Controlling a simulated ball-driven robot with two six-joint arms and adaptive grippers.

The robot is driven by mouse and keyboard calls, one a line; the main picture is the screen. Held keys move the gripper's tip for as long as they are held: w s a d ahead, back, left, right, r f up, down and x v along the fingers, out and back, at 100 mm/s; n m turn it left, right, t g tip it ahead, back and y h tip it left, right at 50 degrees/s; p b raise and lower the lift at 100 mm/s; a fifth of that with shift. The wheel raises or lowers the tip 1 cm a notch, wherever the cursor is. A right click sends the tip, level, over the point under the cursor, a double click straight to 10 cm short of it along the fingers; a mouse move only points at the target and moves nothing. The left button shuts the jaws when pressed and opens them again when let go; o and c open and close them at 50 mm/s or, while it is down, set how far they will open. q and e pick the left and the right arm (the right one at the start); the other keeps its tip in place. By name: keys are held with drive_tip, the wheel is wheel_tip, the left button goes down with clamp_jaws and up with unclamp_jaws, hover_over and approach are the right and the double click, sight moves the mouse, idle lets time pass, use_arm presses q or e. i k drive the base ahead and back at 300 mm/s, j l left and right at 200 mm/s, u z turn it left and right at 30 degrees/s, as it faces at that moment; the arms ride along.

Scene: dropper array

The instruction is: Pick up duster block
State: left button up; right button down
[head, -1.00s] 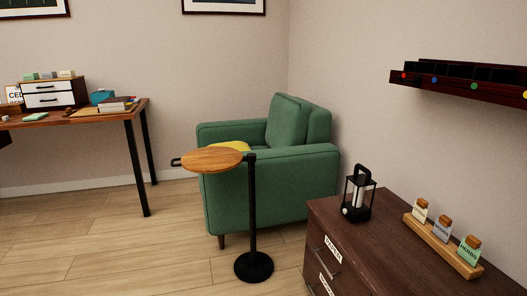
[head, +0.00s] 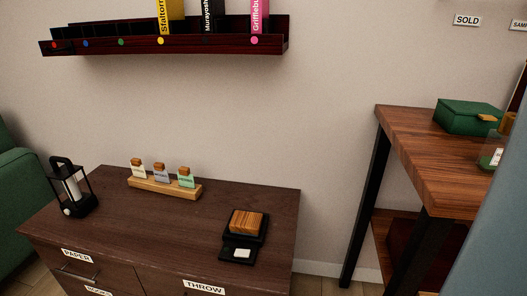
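A striped wooden block (head: 247,222) sits on a black base (head: 229,243) on the right part of the dark cabinet top. A small white piece (head: 242,253) lies at the front of the base. I cannot tell for certain whether the wooden block is the duster block; nothing else in view is clearly one. Neither of my grippers is in view.
The cabinet (head: 120,222) also holds a black lantern (head: 70,188) and a wooden rack (head: 163,187) of small labelled jars. A dark wall shelf (head: 190,46) hangs above. A wooden table (head: 428,160) with a green box (head: 468,116) stands right. The cabinet's middle is clear.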

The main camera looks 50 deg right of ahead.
sight(247, 223)
drive_tip(key=z, duration=1.5)
